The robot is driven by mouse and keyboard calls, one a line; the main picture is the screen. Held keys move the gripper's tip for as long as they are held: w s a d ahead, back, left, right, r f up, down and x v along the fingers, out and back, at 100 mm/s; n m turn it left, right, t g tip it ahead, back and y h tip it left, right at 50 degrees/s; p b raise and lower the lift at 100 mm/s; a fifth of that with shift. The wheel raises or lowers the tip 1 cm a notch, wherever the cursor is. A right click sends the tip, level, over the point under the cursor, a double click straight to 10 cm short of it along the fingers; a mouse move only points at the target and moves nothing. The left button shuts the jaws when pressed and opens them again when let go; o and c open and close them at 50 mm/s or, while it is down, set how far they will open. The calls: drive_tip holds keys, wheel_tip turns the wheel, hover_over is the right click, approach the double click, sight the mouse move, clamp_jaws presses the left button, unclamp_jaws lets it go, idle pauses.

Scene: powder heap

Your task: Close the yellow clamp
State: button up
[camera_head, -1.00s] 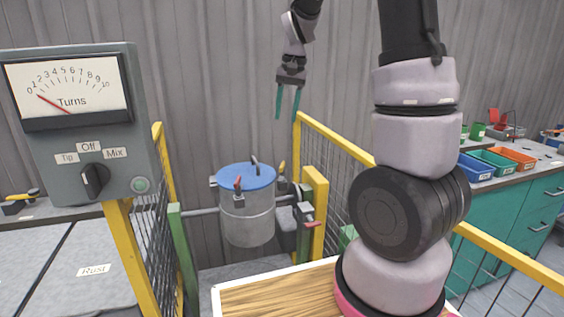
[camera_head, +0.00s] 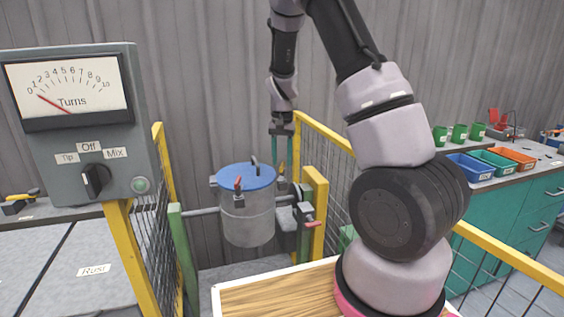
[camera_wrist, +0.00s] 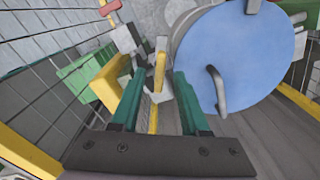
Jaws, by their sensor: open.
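The yellow clamp (camera_head: 281,170) is at the right rim of the drum's blue lid (camera_head: 246,177); its yellow lever also shows in the wrist view (camera_wrist: 160,72), standing up from a grey base. My gripper (camera_head: 282,172) is open above and around the lever in the head view, its green fingers pointing down. In the wrist view the lever shows between the two fingers (camera_wrist: 158,85), with nothing held. Whether a finger touches the lever I cannot tell. A red-handled clamp (camera_head: 238,185) is at the lid's front.
The grey drum (camera_head: 247,222) hangs on a horizontal shaft between posts. A yellow guard rail (camera_head: 325,134) with mesh runs close to my gripper on the right. The control box (camera_head: 80,120) stands left. A curved handle (camera_wrist: 216,88) rises from the lid.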

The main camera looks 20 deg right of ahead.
drive_tip(key=shift+f, duration=0.7)
clamp_jaws()
